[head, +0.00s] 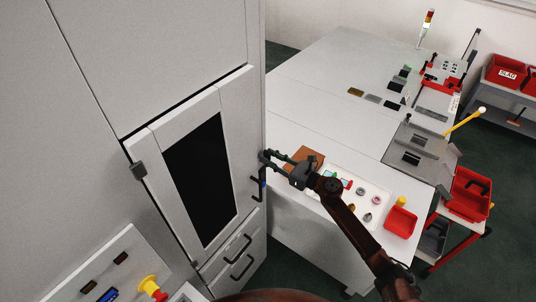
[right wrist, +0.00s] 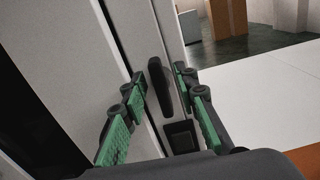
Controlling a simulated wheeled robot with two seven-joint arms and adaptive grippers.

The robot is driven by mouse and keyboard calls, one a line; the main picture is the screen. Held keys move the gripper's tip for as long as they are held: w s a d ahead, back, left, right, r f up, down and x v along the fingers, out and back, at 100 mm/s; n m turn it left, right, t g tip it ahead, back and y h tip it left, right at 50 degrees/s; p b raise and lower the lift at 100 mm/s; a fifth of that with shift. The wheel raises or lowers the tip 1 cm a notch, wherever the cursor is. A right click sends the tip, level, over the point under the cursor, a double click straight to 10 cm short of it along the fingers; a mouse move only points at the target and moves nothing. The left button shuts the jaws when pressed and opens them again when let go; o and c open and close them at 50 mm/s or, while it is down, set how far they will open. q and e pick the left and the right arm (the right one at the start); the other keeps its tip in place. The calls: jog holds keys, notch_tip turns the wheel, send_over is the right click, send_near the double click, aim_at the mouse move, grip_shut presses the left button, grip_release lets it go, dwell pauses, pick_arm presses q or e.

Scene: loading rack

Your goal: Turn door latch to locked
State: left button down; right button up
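The white machine door (head: 232,130) with its dark window is shut or nearly so at the left of the head view. A black elongated latch handle (right wrist: 160,86) sits on the door's edge in the right wrist view, roughly upright with a slight tilt. My right gripper (head: 265,158) is at the door's right edge. In the right wrist view its green-padded fingers (right wrist: 160,103) are open, one on each side of the latch in the picture, with gaps showing. I cannot tell whether the latch is between the fingertips or just beyond them. My left gripper is not in view.
A dark square block (right wrist: 181,136) is below the latch. A white table (head: 335,75) with trays and parts stands to the right. Red bins (head: 401,221) sit at its near end.

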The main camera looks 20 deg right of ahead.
jog(key=shift+w+a, duration=0.4)
jog(key=shift+w, duration=0.1)
jog(key=shift+c, duration=0.7)
grip_shut()
